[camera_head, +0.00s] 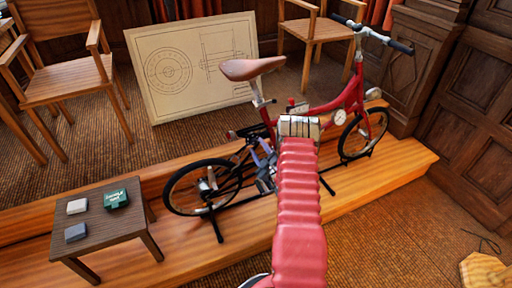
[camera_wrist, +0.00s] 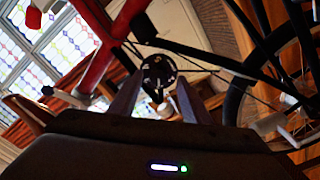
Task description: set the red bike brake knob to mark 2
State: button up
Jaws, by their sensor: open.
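The red bike (camera_head: 352,98) stands upright on a wooden platform, with a brown saddle and black handlebar. In the wrist view, part of its red frame (camera_wrist: 102,68) crosses the upper left. A small round black dial with pale marks, apparently the brake knob (camera_wrist: 158,68), shows ahead between my fingers. I cannot read which mark it is set to. My gripper (camera_wrist: 160,80) is open, a finger on either side of the dial in the picture; contact cannot be told. In the head view my red-sleeved arm reaches to the bike's middle and hides part of it; the knob cannot be made out there.
A small dark table (camera_head: 112,232) with a green box (camera_head: 116,199) and two small blocks stands at the left. A drawing board (camera_head: 186,62) leans behind the bike. Wooden chairs (camera_head: 70,65) stand behind. The platform (camera_head: 385,158) has free room at the right front.

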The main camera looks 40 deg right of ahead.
jog(key=v, duration=1.1)
jog(key=shift+s+a, duration=0.25)
jog(key=shift+f, duration=0.1)
jog(key=s+a+f+m+g+y, duration=0.1)
jog(key=s+f+m+g+y, duration=0.1)
jog(key=s+f+m+g, duration=0.6)
jog(key=s+a+r+g+y, duration=0.1)
jog(key=s+a+r, duration=0.3)
jog(key=a+r, duration=0.9)
jog(key=s+a+r+n+g+y, duration=0.1)
jog(key=s+a+r, duration=0.4)
jog(key=a+r, duration=0.8)
jog(key=s+a+r+g+y, duration=0.1)
jog(key=s+a+r, duration=0.3)
jog(key=a+r, duration=1)
notch_tip(320, 180, up, 5)
jog(key=shift+s+f+n+g, duration=0.1)
jog(key=shift+s+n+g, duration=0.2)
jog(key=shift+g, duration=0.1)
